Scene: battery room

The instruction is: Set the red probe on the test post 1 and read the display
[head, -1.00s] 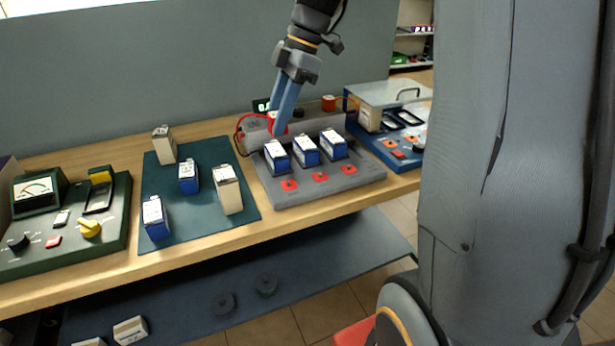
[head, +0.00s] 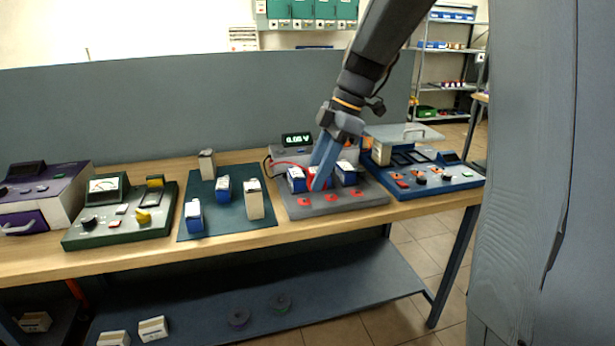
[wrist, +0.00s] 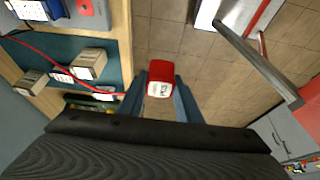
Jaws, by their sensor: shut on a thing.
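My gripper (head: 317,184) is shut on the red probe (head: 312,176), over the grey test board (head: 345,203). In the wrist view the red probe (wrist: 160,78) sits between the two blue fingers, with its red cable (wrist: 50,60) running left. Blue-and-white batteries (head: 296,180) stand on the board; my fingers partly hide the middle one. Red pads (head: 331,197) lie along the board's front. I cannot tell which part is test post 1, or whether the probe touches anything. The display (head: 297,139) behind is lit with green digits, too small to read surely.
A teal mat (head: 228,222) with blue and cream batteries lies left of the board. A green meter unit (head: 120,225) stands further left, a blue tester (head: 430,182) to the right. A grey panel (head: 200,110) backs the bench.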

